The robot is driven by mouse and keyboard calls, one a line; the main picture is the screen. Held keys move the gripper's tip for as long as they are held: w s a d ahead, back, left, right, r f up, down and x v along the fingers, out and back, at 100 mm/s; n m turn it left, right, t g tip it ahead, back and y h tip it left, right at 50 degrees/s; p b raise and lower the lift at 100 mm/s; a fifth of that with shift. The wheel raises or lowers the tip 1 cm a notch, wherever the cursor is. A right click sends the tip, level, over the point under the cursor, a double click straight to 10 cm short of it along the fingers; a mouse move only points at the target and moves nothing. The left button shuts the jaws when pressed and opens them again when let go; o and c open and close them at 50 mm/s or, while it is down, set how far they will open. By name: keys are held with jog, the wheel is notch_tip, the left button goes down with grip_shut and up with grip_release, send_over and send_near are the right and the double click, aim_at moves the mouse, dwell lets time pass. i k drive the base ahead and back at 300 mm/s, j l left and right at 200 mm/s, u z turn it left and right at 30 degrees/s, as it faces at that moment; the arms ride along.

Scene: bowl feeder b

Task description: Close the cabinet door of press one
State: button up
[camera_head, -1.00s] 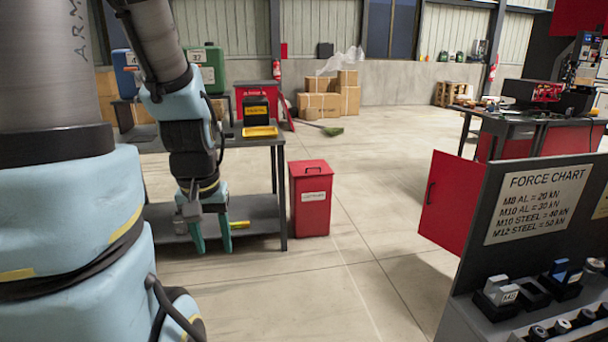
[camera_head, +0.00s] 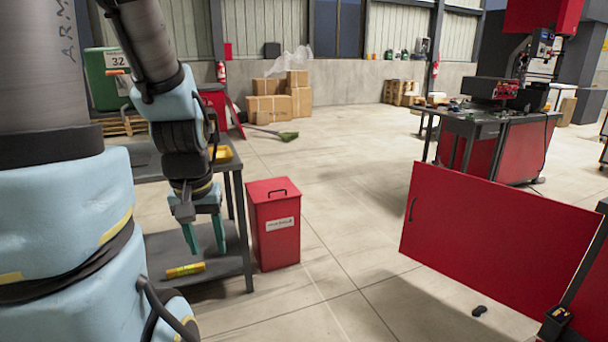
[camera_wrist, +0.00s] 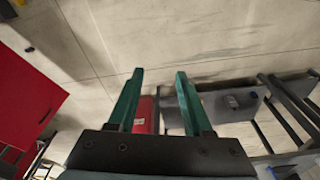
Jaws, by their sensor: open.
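A red cabinet door (camera_head: 497,240) stands swung open at the right of the head view, with a dark handle (camera_head: 411,209) near its left edge. Its right edge meets a dark cabinet frame (camera_head: 590,285), mostly cut off by the picture edge. A red panel, which looks like the same door, shows at the left of the wrist view (camera_wrist: 25,95). My gripper (camera_head: 205,250) hangs at the left with its green fingers apart and empty, well away from the door. In the wrist view the two fingers (camera_wrist: 160,75) are spread over bare floor.
A red lidded bin (camera_head: 275,235) stands between my gripper and the door. A dark workbench (camera_head: 235,205) is beside my arm. A red-sided machine table (camera_head: 510,150) stands behind the door. Concrete floor is free in the middle; a small dark object (camera_head: 479,310) lies below the door.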

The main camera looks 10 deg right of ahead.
aim_at(522, 250)
jog(key=i+z, duration=0.3)
jog(key=z, duration=0.2)
jog(key=i+z, duration=0.25)
jog(key=z, duration=0.25)
jog(key=i+j+z, duration=0.15)
jog(key=i+z, duration=0.15)
jog(key=z, duration=0.15)
jog(key=i+j+z, duration=0.1)
jog(key=i+z, duration=0.25)
jog(key=i+j+z, duration=0.2)
jog(key=z, duration=0.15)
jog(key=i+j+u, duration=0.35)
jog(key=i, duration=0.2)
jog(key=i+j+u, duration=0.2)
jog(key=i+u, duration=0.15)
jog(key=i, duration=0.2)
jog(key=i+u, duration=0.35)
jog(key=i, duration=0.2)
